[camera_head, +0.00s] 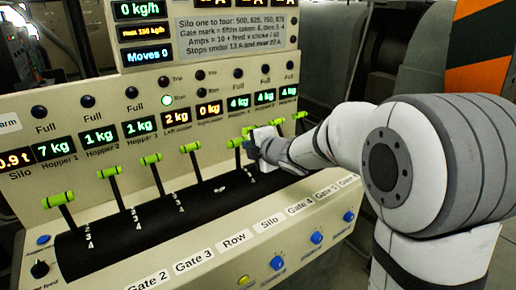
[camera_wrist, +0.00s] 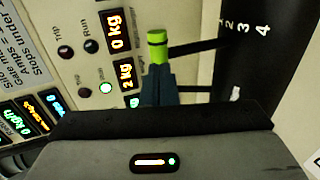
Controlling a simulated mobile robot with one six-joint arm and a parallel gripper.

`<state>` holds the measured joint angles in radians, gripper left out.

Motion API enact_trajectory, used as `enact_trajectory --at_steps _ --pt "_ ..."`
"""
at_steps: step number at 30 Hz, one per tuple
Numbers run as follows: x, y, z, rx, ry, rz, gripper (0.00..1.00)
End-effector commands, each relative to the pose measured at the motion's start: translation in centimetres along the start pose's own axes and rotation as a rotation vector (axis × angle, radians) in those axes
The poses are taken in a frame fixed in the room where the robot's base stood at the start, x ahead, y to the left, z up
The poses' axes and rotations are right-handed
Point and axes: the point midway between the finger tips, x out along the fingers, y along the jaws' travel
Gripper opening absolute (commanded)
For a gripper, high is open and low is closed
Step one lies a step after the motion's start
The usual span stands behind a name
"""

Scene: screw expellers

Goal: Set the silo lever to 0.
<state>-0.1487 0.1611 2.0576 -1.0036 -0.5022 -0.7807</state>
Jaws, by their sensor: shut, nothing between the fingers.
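The silo lever (camera_head: 236,143) appears to be the green-gripped one just left of my gripper in the head view, by the order of the front labels; its number is hard to read. My gripper (camera_head: 250,147) is shut and empty close beside it. In the wrist view a green-gripped lever (camera_wrist: 157,47), seemingly the same one, stands just beyond my dark fingertips (camera_wrist: 159,72). Its rod runs to the black drum (camera_wrist: 250,70), marked 2, 3 and 4, meeting it near the low-number end. I cannot tell whether fingers and lever touch.
Several other green-gripped levers stand in the row, such as a left one (camera_head: 108,172) and a right one (camera_head: 300,115). Displays (camera_head: 177,117) and lamps line the panel behind. The "Silo" label (camera_head: 269,222) is on the front ledge, above blue and yellow buttons.

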Motion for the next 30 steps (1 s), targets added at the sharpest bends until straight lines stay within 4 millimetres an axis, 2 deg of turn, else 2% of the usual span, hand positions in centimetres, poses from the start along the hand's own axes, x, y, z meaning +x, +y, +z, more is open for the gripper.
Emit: enact_trajectory --at_steps 3,7,20,30 --pt "1.4 0.0 0.0 0.000 0.000 -0.002 0.00" --pt "2.2 0.1 0.0 0.000 0.000 0.000 0.00" --pt "2.3 0.1 -0.1 0.000 0.000 -0.001 0.00" --pt "3.0 1.3 -0.2 -0.001 0.001 -0.059 0.00"
